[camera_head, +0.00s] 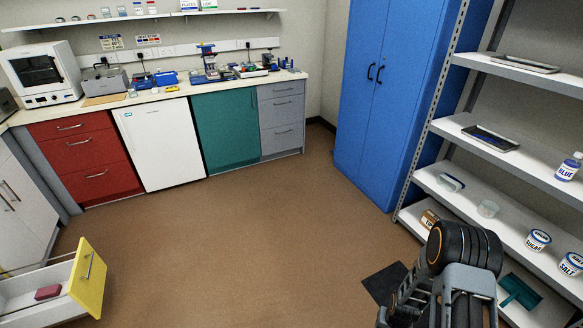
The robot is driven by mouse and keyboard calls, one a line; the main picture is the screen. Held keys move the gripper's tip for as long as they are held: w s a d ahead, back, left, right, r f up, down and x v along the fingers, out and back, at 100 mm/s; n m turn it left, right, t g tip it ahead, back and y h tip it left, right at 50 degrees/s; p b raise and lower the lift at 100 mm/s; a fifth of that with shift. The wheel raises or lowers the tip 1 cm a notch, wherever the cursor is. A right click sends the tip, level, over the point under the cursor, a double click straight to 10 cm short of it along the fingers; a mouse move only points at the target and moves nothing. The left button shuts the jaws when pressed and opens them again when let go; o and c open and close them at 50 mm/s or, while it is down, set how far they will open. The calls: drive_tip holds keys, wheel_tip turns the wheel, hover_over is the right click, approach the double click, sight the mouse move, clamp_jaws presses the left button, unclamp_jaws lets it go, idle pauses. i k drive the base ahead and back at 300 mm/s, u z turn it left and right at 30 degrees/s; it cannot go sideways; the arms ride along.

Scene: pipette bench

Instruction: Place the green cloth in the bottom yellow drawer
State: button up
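A yellow-fronted drawer (88,278) stands pulled out at the lower left, with a bar handle on its front. Its white tray is open at the top and holds a small dark red block-like thing (48,292). Whether another drawer lies below it is outside the picture. I cannot make out a green cloth for sure. A flat teal-green thing (520,290) lies on the lowest shelf at the right, and I cannot tell if it is cloth. My arm rises at the lower right, left of that thing; I see no gripper fingertips.
A white shelf rack (456,202) with tubs and trays fills the right side, beside a shut blue cabinet (378,85). A dark flat square (384,283) lies on the floor near my arm. Bench cabinets line the back wall. The brown floor (230,240) between is clear.

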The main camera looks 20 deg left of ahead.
sight(70, 298)
drive_tip(key=u, duration=1.15)
drive_tip(key=i, duration=1.45)
drive_tip(key=u, duration=1.5)
drive_tip(key=i, duration=2.2)
drive_tip(key=u, duration=1.3)
drive_tip(key=i, duration=1)
drive_tip(key=u, duration=0.6)
